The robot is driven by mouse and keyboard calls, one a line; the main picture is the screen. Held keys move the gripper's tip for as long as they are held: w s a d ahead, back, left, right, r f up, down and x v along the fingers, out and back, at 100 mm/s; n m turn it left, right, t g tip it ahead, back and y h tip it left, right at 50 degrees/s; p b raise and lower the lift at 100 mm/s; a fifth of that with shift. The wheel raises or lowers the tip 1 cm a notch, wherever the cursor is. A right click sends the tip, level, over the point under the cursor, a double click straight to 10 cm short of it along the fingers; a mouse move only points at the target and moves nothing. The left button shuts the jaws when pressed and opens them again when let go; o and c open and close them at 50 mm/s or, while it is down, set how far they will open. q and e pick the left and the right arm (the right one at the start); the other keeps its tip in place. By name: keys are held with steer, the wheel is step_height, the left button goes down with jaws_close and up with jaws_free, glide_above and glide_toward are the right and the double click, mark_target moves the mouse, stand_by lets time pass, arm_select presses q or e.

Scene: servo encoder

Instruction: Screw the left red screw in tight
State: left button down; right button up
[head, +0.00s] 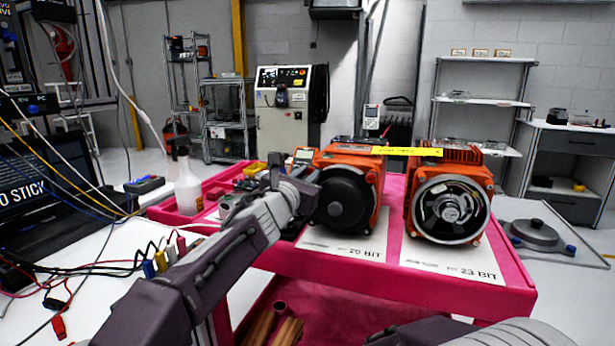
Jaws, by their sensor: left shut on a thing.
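Two orange servo motors stand on a pink cart. The left motor (372,185) has a black round front cover, and the right motor (450,195) has an open front with its encoder disc bare. My left gripper (308,184) is at the left side of the left motor's black cover, close to it. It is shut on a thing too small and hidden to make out. No red screw can be told apart; the gripper hides that side of the cover. Part of my right arm shows at the bottom edge, but its gripper is out of view.
The pink cart (400,282) has white sheets under the motors. A yellow strip (407,151) lies across the motor tops. A spray bottle (187,185) stands at the cart's left. Cables and clips (80,270) cover the white table at left.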

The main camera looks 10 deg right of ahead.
arm_select(q)
steer(key=shift+f, duration=0.2)
steer(key=c, duration=1.5)
jaws_free()
steer(key=shift+o, duration=1)
steer(key=shift+r, duration=0.15)
steer(key=shift+s+a, duration=0.15)
steer(key=shift+s, duration=0.05)
steer(key=b+v, duration=0.3)
steer(key=v, duration=0.5)
steer(key=shift+s+a, duration=0.2)
steer(key=shift+s, duration=0.05)
